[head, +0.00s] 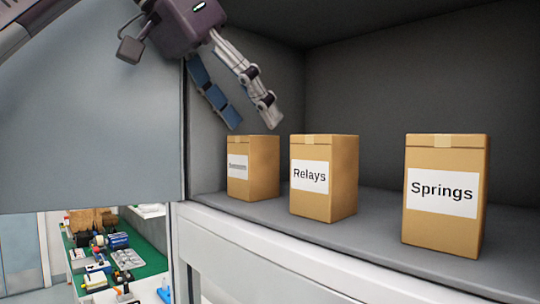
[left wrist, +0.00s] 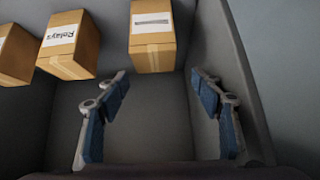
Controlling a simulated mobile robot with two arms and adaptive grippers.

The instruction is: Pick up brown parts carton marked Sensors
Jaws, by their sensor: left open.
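The leftmost brown carton (head: 262,168) stands upright on the grey shelf in the head view. Its white label is too small and blurred to read. It also shows at the top centre of the left wrist view (left wrist: 153,56). My left gripper (head: 254,112) is open and empty, its fingers pointing down above and slightly behind this carton. In the left wrist view its two fingers (left wrist: 160,88) stand apart, with the carton beyond the tips and no contact visible. My right gripper is not in view.
A brown carton marked Relays (head: 324,203) stands to the right, and one marked Springs (head: 444,236) farther right. The compartment's left wall (left wrist: 248,75) is close beside my left gripper. A green workbench (head: 150,262) with several small items lies below left.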

